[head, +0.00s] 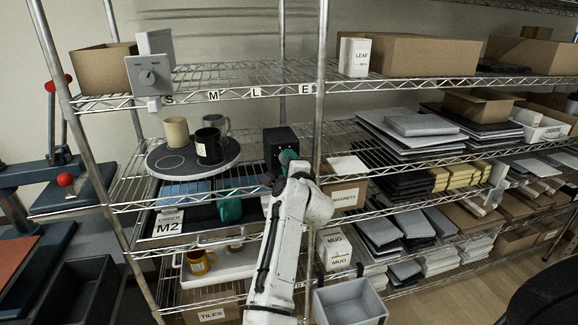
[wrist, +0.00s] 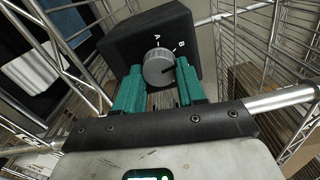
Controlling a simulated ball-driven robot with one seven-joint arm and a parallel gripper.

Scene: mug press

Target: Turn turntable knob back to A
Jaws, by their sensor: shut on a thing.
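The knob (wrist: 157,66) is a round grey dial on the front of a black box (wrist: 128,42), marked A and B above the dial. A dark line on its face points to the right, more to the B side than to A. My gripper (wrist: 160,80) has its teal fingers on either side of the knob and is shut on it. In the head view the black box (head: 281,140) stands on the middle shelf, with my gripper (head: 288,158) at its front hiding the knob. The round turntable (head: 160,163) is left of the box and carries several mugs.
A wire-rack post (head: 320,90) stands just right of my arm. Shelf edges lie above and below my gripper. Stacked grey and black slabs (head: 405,130) fill the right.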

